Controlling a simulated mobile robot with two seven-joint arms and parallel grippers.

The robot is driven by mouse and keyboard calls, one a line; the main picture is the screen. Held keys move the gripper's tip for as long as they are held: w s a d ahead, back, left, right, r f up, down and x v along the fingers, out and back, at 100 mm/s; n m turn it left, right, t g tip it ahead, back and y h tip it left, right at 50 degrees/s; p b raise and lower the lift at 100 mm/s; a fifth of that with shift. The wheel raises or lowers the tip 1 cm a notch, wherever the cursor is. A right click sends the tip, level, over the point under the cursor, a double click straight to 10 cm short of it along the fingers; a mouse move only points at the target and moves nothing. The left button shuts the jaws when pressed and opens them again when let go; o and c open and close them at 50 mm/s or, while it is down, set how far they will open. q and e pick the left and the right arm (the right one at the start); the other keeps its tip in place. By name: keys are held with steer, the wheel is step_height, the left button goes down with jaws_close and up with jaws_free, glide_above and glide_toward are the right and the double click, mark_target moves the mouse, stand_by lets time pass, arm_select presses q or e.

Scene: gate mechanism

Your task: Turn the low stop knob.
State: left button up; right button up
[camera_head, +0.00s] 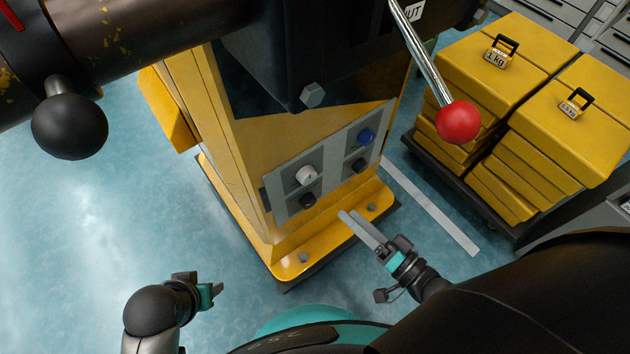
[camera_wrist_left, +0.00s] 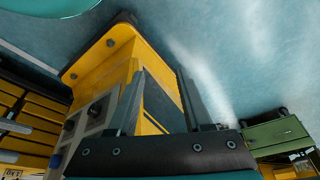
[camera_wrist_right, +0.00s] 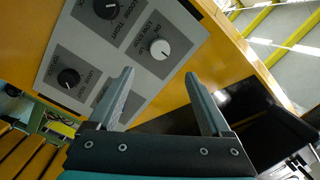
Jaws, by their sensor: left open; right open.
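A grey panel (camera_head: 330,160) on the yellow pedestal carries a white knob (camera_head: 306,175), a blue knob (camera_head: 366,135) and two dark knobs (camera_head: 308,200) (camera_head: 360,165). In the right wrist view the white knob (camera_wrist_right: 160,48) and two dark knobs (camera_wrist_right: 107,8) (camera_wrist_right: 68,78) show; the fourth plate is partly hidden by a finger. My right gripper (camera_head: 348,214) is open and empty, in front of the panel's lower edge. My left gripper (camera_head: 219,290) is open and empty, left of the pedestal base.
A red-tipped lever (camera_head: 459,122) hangs above right of the panel. A black ball handle (camera_head: 70,126) is at upper left. Yellow weights (camera_head: 490,70) stand on a dark cart at right. The pedestal's yellow foot (camera_head: 300,262) juts toward me. Blue floor at left is clear.

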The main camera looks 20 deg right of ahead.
mark_target(310, 179)
steer(key=b+x, duration=0.2)
steer(key=x, duration=0.8)
steer(key=shift+w+a, duration=0.15)
steer(key=shift+a, duration=0.05)
arm_select(q)
step_height(310, 179, up, 6)
steer(key=t, duration=0.1)
steer(key=shift+b, duration=0.35)
arm_select(e)
steer(key=shift+x, duration=0.95)
arm_select(q)
steer(key=shift+w, duration=0.1)
arm_select(e)
steer(key=shift+c, duration=0.3)
jaws_close()
